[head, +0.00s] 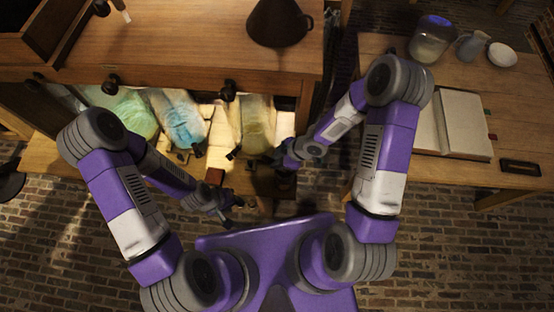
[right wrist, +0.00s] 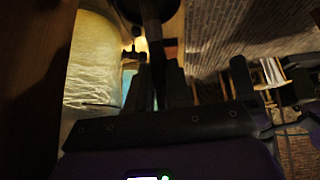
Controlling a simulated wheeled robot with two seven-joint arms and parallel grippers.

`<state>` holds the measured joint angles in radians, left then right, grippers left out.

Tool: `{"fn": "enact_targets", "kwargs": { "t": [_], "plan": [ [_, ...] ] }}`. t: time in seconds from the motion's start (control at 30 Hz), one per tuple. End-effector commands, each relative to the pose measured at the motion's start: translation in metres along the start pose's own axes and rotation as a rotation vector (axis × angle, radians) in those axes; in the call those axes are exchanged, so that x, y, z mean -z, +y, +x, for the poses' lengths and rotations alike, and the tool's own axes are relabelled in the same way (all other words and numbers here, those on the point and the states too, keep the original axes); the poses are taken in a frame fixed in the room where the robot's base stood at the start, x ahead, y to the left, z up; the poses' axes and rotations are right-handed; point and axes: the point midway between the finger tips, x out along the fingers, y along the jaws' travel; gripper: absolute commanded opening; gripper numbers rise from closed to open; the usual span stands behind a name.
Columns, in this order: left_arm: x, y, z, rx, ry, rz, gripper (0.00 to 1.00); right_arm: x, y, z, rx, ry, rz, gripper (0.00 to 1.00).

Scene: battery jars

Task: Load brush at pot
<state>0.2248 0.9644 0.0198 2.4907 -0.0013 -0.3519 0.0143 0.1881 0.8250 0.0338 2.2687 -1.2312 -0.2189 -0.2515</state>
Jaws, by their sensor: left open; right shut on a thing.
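My right gripper (head: 287,162) is at the front of the bench, below the yellowish jar. In the right wrist view, it (right wrist: 157,88) is shut on a dark slim rod (right wrist: 150,30), which looks like the brush handle; no bristles can be made out. My left gripper (head: 228,207) is open and empty, lower and to the left, in front of the shelf edge. A small reddish-brown block-like thing (head: 214,176), possibly the pot, sits on the shelf between the two grippers. I cannot tell whether the brush touches it.
Glowing green (head: 135,112), blue (head: 180,120) and yellowish (head: 257,122) jars stand under the wooden bench top (head: 170,40). A dark funnel-shaped thing (head: 278,24) stands on top. The right table holds an open book (head: 462,124), a glass jar (head: 430,42), a jug (head: 472,46) and a bowl (head: 502,55).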

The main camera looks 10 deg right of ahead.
Motion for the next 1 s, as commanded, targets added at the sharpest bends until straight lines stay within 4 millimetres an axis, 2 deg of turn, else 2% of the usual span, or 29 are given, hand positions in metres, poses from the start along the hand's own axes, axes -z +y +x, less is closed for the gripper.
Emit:
{"fn": "enact_targets", "kwargs": {
  "t": [0.17, 1.0],
  "plan": [
    [0.000, 0.002, -0.004, 0.000, 0.000, 0.000, 0.43, 0.001, -0.001, -0.003, 0.003, -0.004, 0.003, 0.00],
    [-0.003, 0.024, -0.064, 0.000, 0.000, 0.000, 0.43, 0.038, 0.000, -0.059, 0.001, -0.001, 0.002, 0.00]
  ]
}}
